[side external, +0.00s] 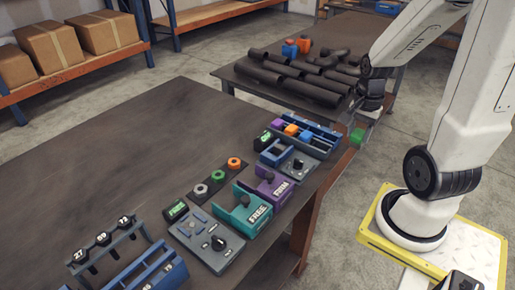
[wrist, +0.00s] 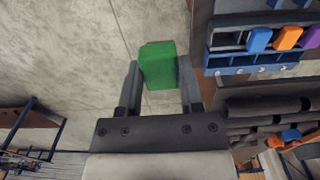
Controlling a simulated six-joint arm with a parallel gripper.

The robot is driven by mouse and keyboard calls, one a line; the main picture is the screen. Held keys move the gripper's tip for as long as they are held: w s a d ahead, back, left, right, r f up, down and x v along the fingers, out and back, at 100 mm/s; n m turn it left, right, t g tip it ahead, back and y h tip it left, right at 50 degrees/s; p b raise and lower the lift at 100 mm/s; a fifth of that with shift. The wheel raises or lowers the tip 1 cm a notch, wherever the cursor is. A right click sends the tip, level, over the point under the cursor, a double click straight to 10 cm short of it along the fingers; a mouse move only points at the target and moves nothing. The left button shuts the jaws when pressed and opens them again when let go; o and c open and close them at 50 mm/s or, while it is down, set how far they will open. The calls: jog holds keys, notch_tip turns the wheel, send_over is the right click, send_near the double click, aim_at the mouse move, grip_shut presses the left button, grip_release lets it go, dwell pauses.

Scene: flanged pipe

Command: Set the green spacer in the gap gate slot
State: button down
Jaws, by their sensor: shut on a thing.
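The green spacer (side external: 357,135) is a small block held at my gripper (side external: 362,124), in the air just off the table's right edge. In the wrist view the green spacer (wrist: 158,65) sits between the fingers of my gripper (wrist: 160,82), closer to the left finger, and I take the gripper as shut on it. A blue rack (side external: 322,134) on the table holds purple, orange and blue blocks; the blue rack (wrist: 240,60) also shows at the upper right of the wrist view. I cannot tell which opening is the gap gate slot.
The dark table (side external: 130,150) carries a row of fixtures near its right edge: a purple one (side external: 271,190), a teal one (side external: 240,213) and a grey panel with a knob (side external: 206,242). A second table (side external: 250,75) behind holds dark pipes. The table's left part is clear.

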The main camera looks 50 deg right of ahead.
aim_at(355, 131)
jog(key=shift+r, duration=0.15)
jog(key=shift+r, duration=2.95)
jog(key=shift+w, duration=0.15)
jog(key=shift+w+d+f, duration=0.1)
jog(key=shift+w+f, duration=0.05)
jog(key=shift+w, duration=0.3)
jog(key=w+a+f, duration=0.2)
jog(key=w+f, duration=0.4)
jog(key=w, duration=0.4)
jog(key=w+a+f, duration=0.2)
jog(key=w+f, duration=0.4)
jog(key=w, duration=0.5)
jog(key=shift+a+f, duration=0.25)
jog(key=shift+a, duration=0.1)
jog(key=shift+f, duration=0.2)
jog(key=shift+f, duration=1)
